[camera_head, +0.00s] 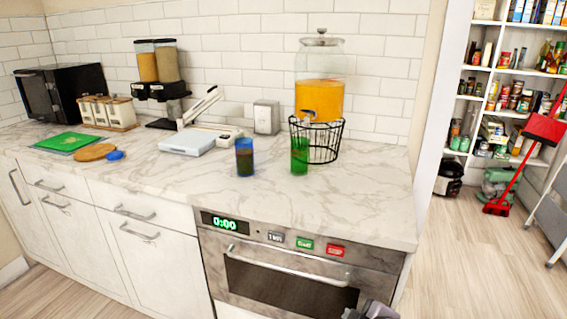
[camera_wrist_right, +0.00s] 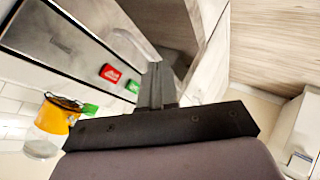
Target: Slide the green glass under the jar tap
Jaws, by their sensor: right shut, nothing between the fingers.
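The green glass (camera_head: 299,157) stands upright on the marble counter, at the front left of the black wire stand (camera_head: 325,150). The glass jar (camera_head: 320,95) of orange drink sits on that stand, with its small dark tap (camera_head: 308,113) low on its front, above and slightly behind the glass. My right gripper (camera_head: 372,310) is at the bottom edge of the head view, in front of the oven and far below the glass. Its fingers (camera_wrist_right: 156,85) are shut and empty. My left gripper is not in view.
A blue glass (camera_head: 244,158) stands left of the green one. The oven (camera_head: 285,275) is below the counter. The counter right of the stand is clear.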

